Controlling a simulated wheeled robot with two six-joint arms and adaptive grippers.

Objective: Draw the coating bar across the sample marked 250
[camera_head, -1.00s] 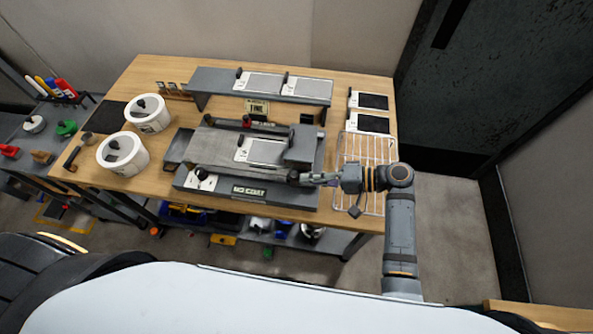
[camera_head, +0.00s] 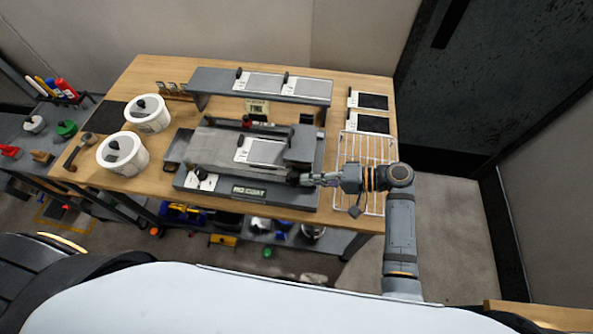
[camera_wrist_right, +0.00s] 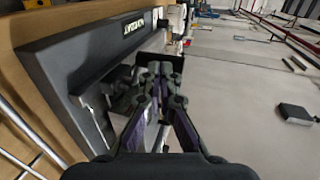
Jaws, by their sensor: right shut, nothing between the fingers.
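The coating machine (camera_head: 250,198) is a dark grey unit with a raised rim, in the middle of the wooden table. Its front label shows in the right wrist view (camera_wrist_right: 126,27). A white and grey sample card (camera_head: 262,152) lies on its grey bed (camera_head: 212,148). A dark grey block (camera_head: 300,146) stands at the bed's right end; I cannot tell whether it carries the coating bar. No number on the card is readable. My right gripper (camera_head: 303,179) is shut and empty at the machine's front right corner, also seen in the right wrist view (camera_wrist_right: 158,80). My left gripper is out of view.
A wire rack (camera_head: 368,150) lies under my right forearm. Two white tubs (camera_head: 123,155) stand at left. A grey shelf (camera_head: 215,82) behind holds two cards. Two more cards (camera_head: 373,101) lie at back right. Bare table shows left of the machine.

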